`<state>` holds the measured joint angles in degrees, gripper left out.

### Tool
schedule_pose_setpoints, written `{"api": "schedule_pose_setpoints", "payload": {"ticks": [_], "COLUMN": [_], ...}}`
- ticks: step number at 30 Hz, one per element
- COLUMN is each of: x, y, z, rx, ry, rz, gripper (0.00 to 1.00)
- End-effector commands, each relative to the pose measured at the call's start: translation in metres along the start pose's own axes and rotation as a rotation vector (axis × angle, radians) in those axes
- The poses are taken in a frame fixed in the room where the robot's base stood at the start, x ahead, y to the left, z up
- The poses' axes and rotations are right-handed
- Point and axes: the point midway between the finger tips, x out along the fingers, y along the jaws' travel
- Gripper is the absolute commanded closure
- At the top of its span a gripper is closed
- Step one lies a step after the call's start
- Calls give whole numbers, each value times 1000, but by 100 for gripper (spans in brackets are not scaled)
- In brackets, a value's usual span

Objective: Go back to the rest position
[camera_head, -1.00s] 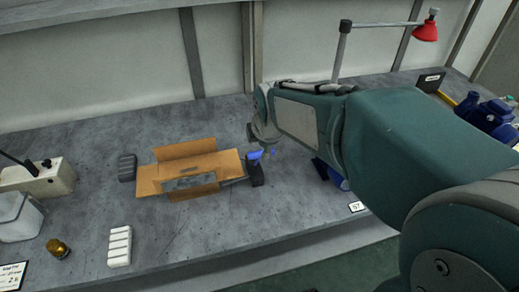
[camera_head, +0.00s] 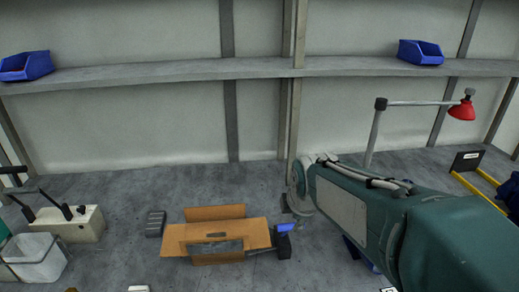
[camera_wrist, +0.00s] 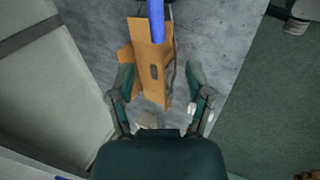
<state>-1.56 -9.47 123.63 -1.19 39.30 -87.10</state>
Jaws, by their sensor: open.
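My gripper (camera_wrist: 161,88) is open in the wrist view, with its two dark green fingers spread apart. An open cardboard box (camera_wrist: 154,70) lies beyond and between the fingers in that view, and nothing is seen held. In the head view the cardboard box (camera_head: 215,236) lies on the grey bench left of my arm, with a grey item in or on it. The gripper's fingers are hard to make out in the head view, near a blue and black object (camera_head: 283,241) at the box's right end.
A red-shaded lamp (camera_head: 461,110) stands at the right. A beige control box (camera_head: 75,223) and a clear bin (camera_head: 36,258) stand at the left. A dark block (camera_head: 155,224) lies left of the box. A shelf (camera_head: 180,73) with blue bins (camera_head: 421,52) runs along the wall.

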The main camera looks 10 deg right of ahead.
Motion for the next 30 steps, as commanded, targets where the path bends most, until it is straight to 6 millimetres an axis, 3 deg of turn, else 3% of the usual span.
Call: {"api": "schedule_pose_setpoints", "payload": {"ticks": [5, 12, 21, 25, 30], "x": [-22, -59, -87, -91, -92], "y": [-19, -67, -129, -145, -151], "z": [2, 6, 10, 10, 10], "rx": [211, 723, 1339, 1501, 1565], "ry": [1, 7, 19, 22, 23], "rz": [9, 19, 24, 23, 21], "gripper": [34, 34, 34, 34, 34]}}
